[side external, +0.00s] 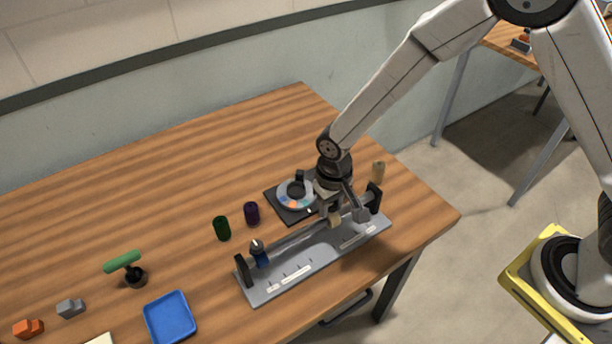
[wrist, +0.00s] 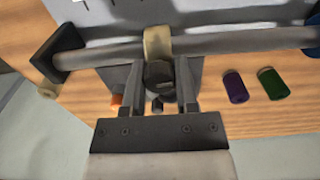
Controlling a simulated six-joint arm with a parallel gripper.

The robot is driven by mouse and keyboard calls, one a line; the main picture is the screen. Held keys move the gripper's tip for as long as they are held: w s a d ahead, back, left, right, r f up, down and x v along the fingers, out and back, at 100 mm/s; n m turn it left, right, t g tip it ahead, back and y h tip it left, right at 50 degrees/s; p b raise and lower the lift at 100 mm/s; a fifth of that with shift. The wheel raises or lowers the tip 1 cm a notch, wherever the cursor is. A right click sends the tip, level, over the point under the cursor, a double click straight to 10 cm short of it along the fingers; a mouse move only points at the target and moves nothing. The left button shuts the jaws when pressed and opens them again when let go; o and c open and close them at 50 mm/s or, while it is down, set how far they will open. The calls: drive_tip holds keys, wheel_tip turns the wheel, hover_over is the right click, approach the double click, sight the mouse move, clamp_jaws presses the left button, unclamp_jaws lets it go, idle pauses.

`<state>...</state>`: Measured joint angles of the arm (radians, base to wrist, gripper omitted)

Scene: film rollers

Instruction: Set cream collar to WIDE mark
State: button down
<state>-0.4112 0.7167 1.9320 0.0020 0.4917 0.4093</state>
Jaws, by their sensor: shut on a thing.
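The cream collar (side external: 334,217) sits around the grey rail (side external: 296,239), toward the right end of the fixture (side external: 311,265). In the wrist view the collar (wrist: 157,42) lies just beyond my fingertips, with a dark knob (wrist: 158,75) between the fingers. My gripper (side external: 343,208) is over the rail and is shut on the collar by this knob; it also shows in the wrist view (wrist: 160,70). A blue collar (side external: 260,257) is near the rail's left end. White label strips (side external: 290,275) lie on the fixture base; their lettering is too small to read.
Behind the rail are a dial (side external: 284,206) on a dark plate, a purple roller (side external: 252,213) and a green roller (side external: 222,228). A cream roller (side external: 378,171) stands by the right end. A blue tray (side external: 170,318) and a green-handled tool (side external: 122,261) are left.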

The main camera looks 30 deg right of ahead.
sight(361, 197)
drive_tip(key=d, duration=0.8)
drive_tip(key=shift+d, duration=0.35)
drive_tip(key=shift+c, duration=2)
unclamp_jaws()
drive_tip(key=shift+a, duration=0.1)
